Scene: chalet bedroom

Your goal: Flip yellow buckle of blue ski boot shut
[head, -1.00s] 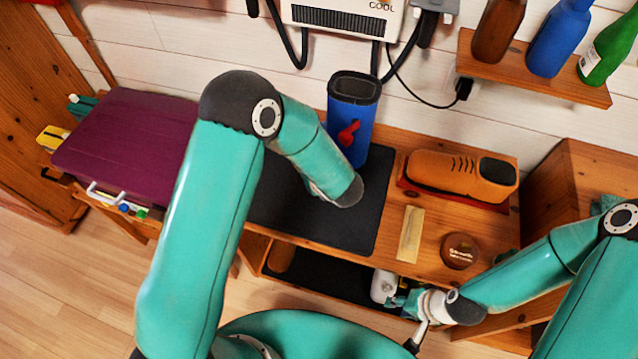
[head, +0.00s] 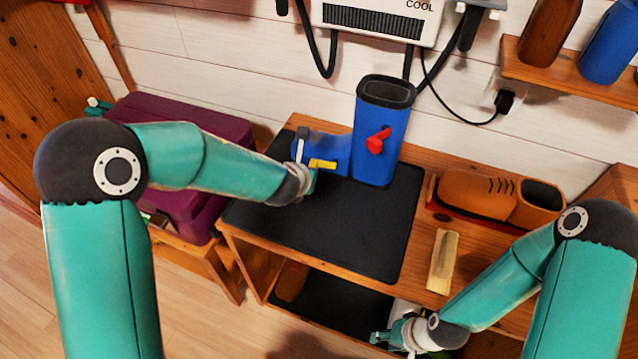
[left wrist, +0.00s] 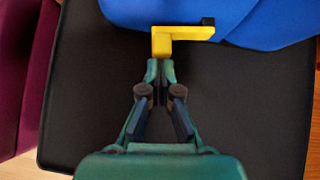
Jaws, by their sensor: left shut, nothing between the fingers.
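The blue ski boot (head: 380,125) stands upright on a black mat (head: 345,225), its toe part pointing left. A red buckle (head: 378,140) is on its shaft and a yellow buckle (head: 322,164) is low on its foot. In the left wrist view the yellow buckle (left wrist: 180,35) is L-shaped, with a dark tip at its right end. My left gripper (left wrist: 160,66) is shut and empty, its tips right at the buckle's near end; I cannot tell if they touch. It also shows beside the boot's toe in the head view (head: 311,181). My right gripper (head: 377,338) is low by the bench's lower shelf; its fingers are unclear.
An orange shoe (head: 475,195) on a red tray and a pale yellow bar (head: 442,262) lie on the bench right of the mat. A purple case (head: 190,115) stands at the left. A white heater unit (head: 375,20) with hoses hangs behind the boot. The mat's front is clear.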

